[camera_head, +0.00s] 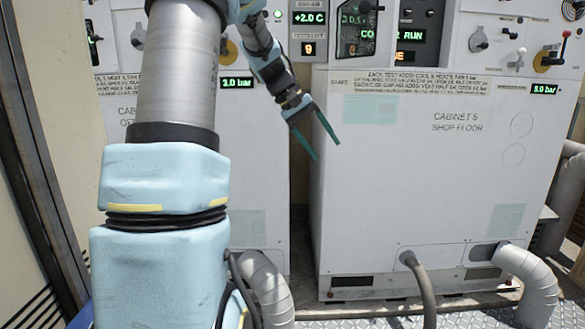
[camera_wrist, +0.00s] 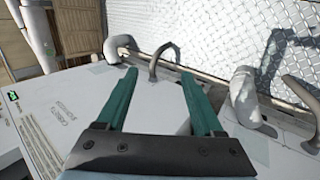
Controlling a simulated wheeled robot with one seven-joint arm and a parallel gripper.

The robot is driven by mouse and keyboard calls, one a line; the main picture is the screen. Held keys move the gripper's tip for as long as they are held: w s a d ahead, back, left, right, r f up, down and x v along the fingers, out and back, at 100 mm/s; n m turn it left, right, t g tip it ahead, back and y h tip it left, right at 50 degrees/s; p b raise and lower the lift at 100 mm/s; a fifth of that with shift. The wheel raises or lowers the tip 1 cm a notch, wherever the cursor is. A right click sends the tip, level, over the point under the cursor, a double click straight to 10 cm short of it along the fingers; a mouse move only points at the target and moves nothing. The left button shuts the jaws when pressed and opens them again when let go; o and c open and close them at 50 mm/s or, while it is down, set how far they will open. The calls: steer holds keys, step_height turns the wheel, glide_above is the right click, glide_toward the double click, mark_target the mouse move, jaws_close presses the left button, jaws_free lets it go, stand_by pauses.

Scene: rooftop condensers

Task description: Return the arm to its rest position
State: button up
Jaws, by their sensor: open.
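My gripper (camera_head: 328,150) hangs in front of the white cabinets in the head view, its green fingers spread and pointing down to the right. It is open and nothing is between its fingers. In the wrist view its two fingers (camera_wrist: 158,105) reach forward over the front of a white cabinet, apart from each other. My arm is bent, with its forearm coming down from the top of the head view.
The cabinet marked "Cabinet 5 Shop Floor" (camera_head: 440,180) stands on the right, with knobs, displays and a red-knobbed lever (camera_head: 553,55) above. Another cabinet (camera_head: 255,170) stands left of it. Grey pipes (camera_head: 527,275) and a hose (camera_head: 420,285) run at the floor.

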steer(key=s+a+f+t+y, duration=0.1)
steer(key=s+a+f+y, duration=0.2)
steer(key=s+a+f, duration=0.4)
steer(key=s+a+f+m+y, duration=0.1)
steer(key=s+a+f+y, duration=0.2)
steer(key=s+a+f, duration=0.4)
steer(key=s+f, duration=0.1)
steer(key=s, duration=0.5)
steer(key=shift+s+m+t+y, duration=0.2)
steer(key=shift+m+t+y, duration=0.1)
steer(key=shift+t+y, duration=0.1)
steer(key=shift+o, duration=0.4)
